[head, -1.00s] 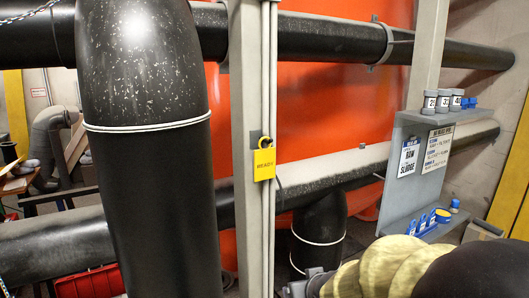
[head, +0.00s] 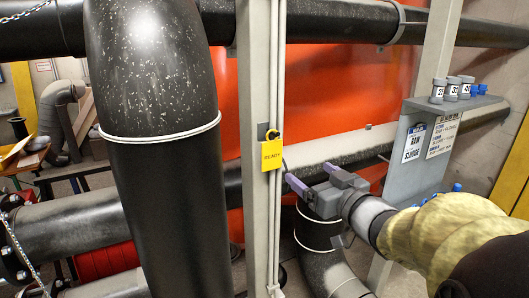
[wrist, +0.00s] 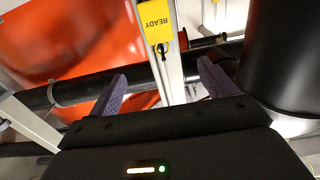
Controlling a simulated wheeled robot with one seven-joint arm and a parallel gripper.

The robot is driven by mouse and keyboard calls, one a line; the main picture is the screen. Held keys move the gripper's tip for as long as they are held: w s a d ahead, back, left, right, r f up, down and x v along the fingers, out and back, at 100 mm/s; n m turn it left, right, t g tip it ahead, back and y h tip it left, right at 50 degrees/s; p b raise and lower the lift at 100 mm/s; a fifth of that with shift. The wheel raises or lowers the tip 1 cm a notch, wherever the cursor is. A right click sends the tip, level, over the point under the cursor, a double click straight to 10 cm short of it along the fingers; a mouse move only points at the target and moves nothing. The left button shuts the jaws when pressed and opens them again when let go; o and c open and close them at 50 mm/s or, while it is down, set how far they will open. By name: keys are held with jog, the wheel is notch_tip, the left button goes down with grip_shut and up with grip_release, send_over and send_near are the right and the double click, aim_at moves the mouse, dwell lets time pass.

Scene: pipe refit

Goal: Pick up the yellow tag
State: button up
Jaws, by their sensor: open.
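The yellow tag (head: 271,154), marked READY, hangs from a dark hook on the grey upright post (head: 252,100) in the head view. In the wrist view the tag (wrist: 155,22) shows upside down near the top, with its dark hook below it. My gripper (head: 290,172) is just to the right of the tag and slightly lower in the head view, open and empty. In the wrist view its two purple fingers (wrist: 163,83) are spread apart, with the post between them in the picture. The tag is beyond the fingertips and not between them.
A thick black vertical pipe (head: 170,190) stands left of the post. Thin conduits (head: 280,80) run down the post. A grey shelf panel (head: 415,150) with numbered fittings (head: 452,88) stands to the right. A large orange tank (head: 330,90) is behind.

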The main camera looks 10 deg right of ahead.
jog(key=p, duration=0.4)
send_near(273, 146)
jog(key=x, duration=0.3)
jog(key=shift+w+a+r, duration=0.15)
jog(key=shift+w+a, duration=0.05)
jog(key=shift+w, duration=0.1)
jog(key=shift+w+a+r+p, duration=0.1)
jog(key=shift+w+a+p, duration=0.05)
jog(key=shift+w+p, duration=0.4)
jog(key=p+x, duration=0.2)
jog(key=x, duration=0.1)
jog(key=shift+w+p, duration=0.3)
jog(key=shift+p, duration=0.05)
jog(key=shift+w+a+f, duration=0.1)
jog(key=shift+w+f, duration=0.1)
jog(key=shift+f, duration=0.1)
